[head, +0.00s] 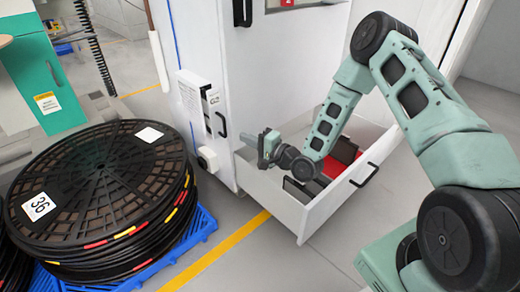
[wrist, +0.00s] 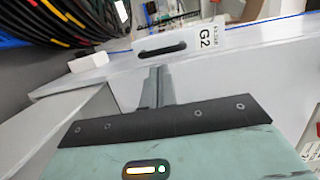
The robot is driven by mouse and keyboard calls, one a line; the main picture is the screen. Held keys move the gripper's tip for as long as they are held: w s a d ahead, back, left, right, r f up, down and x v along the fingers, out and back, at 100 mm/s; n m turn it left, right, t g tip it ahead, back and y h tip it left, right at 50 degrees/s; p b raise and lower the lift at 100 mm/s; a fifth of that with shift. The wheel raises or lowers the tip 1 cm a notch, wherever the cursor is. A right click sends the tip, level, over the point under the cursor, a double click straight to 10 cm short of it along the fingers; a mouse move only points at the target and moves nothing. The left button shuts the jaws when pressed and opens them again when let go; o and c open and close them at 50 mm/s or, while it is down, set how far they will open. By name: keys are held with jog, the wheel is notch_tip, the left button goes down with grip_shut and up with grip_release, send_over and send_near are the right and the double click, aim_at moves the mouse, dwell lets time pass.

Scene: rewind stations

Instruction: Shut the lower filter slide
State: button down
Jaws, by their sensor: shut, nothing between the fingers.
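A white slide unit (head: 192,96) with small dark fittings sits on the left side of the white cabinet. Its lower black handle (head: 221,125) stands upright on the front. In the wrist view a white plate marked G2 (wrist: 207,37) carries a black handle (wrist: 163,50). I cannot tell for certain that this is the lower slide, or how far it stands out. My gripper (head: 264,147) is shut and empty, over the left part of the open drawer and to the right of the slide handle. Its fingertips (wrist: 155,72) point at the G2 plate and look apart from it.
The open white drawer (head: 315,215) holds red and dark items and juts out below my arm. A stack of black cable reels (head: 95,190) stands on a blue pallet (head: 203,225) to the left. A strip of grey floor with a yellow line (head: 215,250) is clear.

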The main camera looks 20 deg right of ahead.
jog(key=b, duration=0.2)
send_near(218, 123)
jog(key=shift+w+a+f, duration=0.15)
jog(key=shift+w+a, duration=0.5)
jog(key=shift+a, duration=0.3)
jog(key=shift+w, duration=0.15)
jog(key=shift+w, duration=0.1)
jog(key=x, duration=0.3)
jog(key=shift+w+d, duration=0.1)
jog(key=shift+w, duration=0.8)
